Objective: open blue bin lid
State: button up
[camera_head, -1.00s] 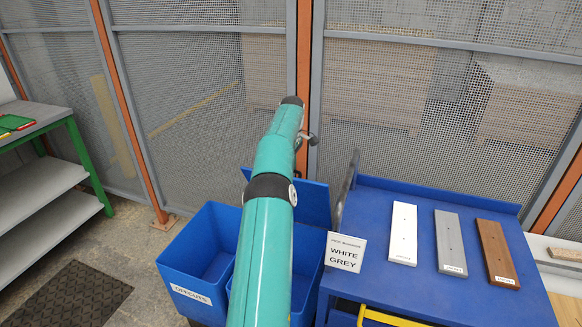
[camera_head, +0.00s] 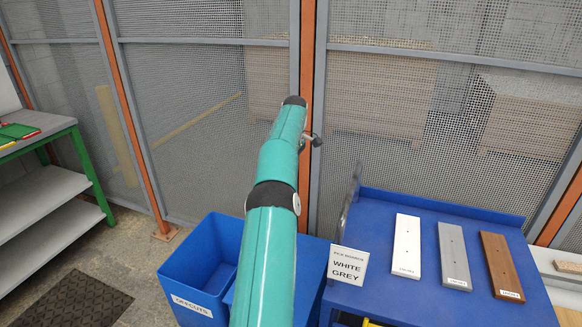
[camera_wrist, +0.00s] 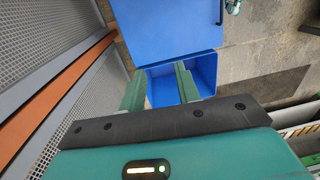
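Two blue bins stand side by side in the head view. The left bin (camera_head: 196,285), labelled offcuts, is open at the top. Beside it, partly hidden by my arm, the blue lid (camera_head: 311,263) appears to lie flat over the second bin. In the wrist view the lid shows as a broad blue panel (camera_wrist: 168,32), with the open bin (camera_wrist: 206,72) below it in the picture. My gripper (camera_wrist: 158,68) is open and empty, its green fingers over the open bin's area. I cannot tell its height or whether it touches anything. The head view does not show it.
A blue table (camera_head: 376,200) at right holds a white board (camera_head: 407,243), a grey board (camera_head: 452,252), a brown board (camera_head: 499,264) and a sign (camera_head: 346,264) reading white, grey. A mesh fence (camera_head: 390,100) stands behind. A green-legged shelf (camera_head: 50,190) is at left, with floor between.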

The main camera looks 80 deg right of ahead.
jog(key=s+a+r, duration=0.2)
jog(key=a+r, duration=0.6)
jog(key=a, duration=0.5)
jog(key=shift+r, duration=0.4)
jog(key=shift+w, duration=0.1)
